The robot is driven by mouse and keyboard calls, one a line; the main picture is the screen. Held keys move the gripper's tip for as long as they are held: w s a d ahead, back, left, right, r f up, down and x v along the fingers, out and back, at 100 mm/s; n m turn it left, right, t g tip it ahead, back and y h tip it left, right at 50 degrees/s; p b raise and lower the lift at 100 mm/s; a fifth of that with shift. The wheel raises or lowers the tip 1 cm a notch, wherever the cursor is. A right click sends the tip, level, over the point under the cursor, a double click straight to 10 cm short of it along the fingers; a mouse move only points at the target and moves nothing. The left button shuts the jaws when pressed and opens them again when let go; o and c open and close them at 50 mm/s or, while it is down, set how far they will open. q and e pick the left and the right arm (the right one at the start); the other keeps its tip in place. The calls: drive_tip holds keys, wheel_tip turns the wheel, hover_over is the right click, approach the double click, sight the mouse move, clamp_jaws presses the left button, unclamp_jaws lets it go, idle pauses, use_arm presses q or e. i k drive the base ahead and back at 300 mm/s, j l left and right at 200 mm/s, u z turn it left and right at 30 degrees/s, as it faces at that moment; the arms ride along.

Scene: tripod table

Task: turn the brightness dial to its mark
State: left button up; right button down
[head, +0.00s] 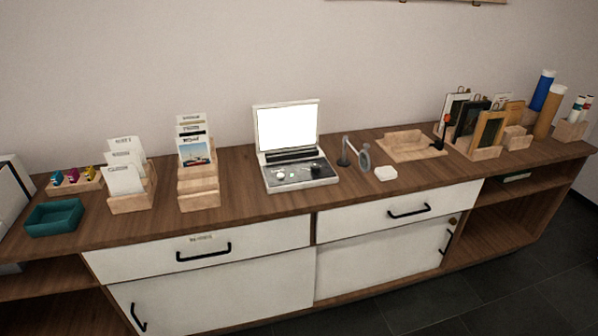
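A grey-white device (300,175) with a raised, glowing white screen (287,128) stands near the middle of the long wooden counter. Its control panel faces me and carries small knobs. A pale round knob (281,175) sits on the left of the panel, and a dark knob (315,169) sits on the right. I cannot tell which is the brightness dial, and its mark is too small to make out. Neither of my grippers is in view.
Right of the device stand a magnifier (365,157) on a stand, a small white block (385,173) and a wooden tray (428,152). Left are card holders (198,193) and a teal tray (37,224). The counter top (240,212) in front of the device is clear.

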sight(315, 168)
drive_tip(key=i+j, duration=0.35)
drive_tip(key=i, duration=0.2)
drive_tip(key=i+j+z, duration=0.1)
drive_tip(key=i+j, duration=0.3)
drive_tip(key=i, duration=0.15)
